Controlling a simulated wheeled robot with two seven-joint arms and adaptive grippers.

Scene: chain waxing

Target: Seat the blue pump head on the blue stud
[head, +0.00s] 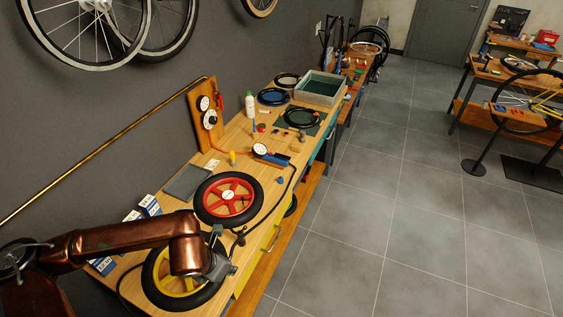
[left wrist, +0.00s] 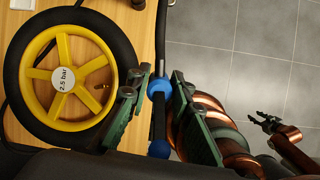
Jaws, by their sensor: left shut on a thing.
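My left gripper (left wrist: 160,98) is shut on the blue pump head (left wrist: 160,87), which shows as a blue band on a dark grey and black body between the green fingers. A second blue part (left wrist: 159,148) shows lower on it. In the head view, my left gripper (head: 222,266) is at the right edge of the yellow wheel (head: 160,281), and the pump head cannot be made out. A small blue piece (head: 281,180) lies on the bench; I cannot tell whether it is the blue stud. My right gripper (left wrist: 264,122) is empty, its fingers apart, over the floor.
The yellow wheel in the left wrist view (left wrist: 35,75) has a "2.5 bar" label. A red wheel (head: 210,193) lies beyond it. A pump gauge (head: 259,149) with a black hose (head: 285,190) lies farther back. The floor (head: 370,240) right of the bench is clear.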

